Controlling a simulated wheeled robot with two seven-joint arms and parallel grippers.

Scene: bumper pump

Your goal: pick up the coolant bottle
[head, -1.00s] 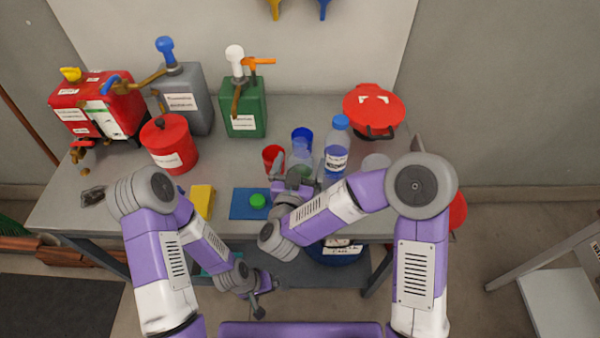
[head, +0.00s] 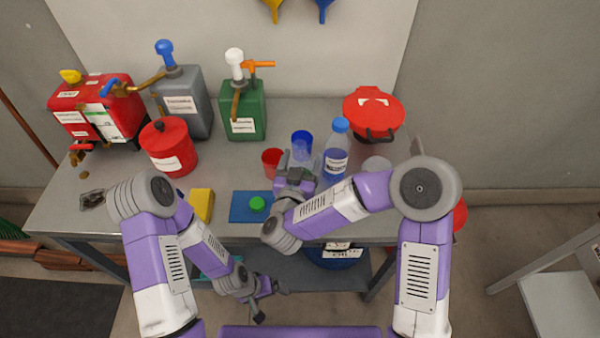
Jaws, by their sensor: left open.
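A bottle of blue liquid with a blue cap (head: 336,160) stands upright on the table, right of centre. Its label is too small to read, so I cannot be sure that it is the coolant bottle. My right gripper (head: 301,165) is just left of it, over the table. A clear, faint shape shows between its fingers, partly hidden by them; whether they grip it I cannot tell. My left gripper (head: 268,302) is open and empty, low in front of the table's front edge, away from the bottles.
A blue cup (head: 302,141) and a red cup (head: 271,160) stand close to the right gripper. A blue mat (head: 238,212) bears a green cap (head: 257,203). A red container (head: 374,110) is behind the blue-capped bottle. Red, grey and green cans (head: 243,112) line the back left.

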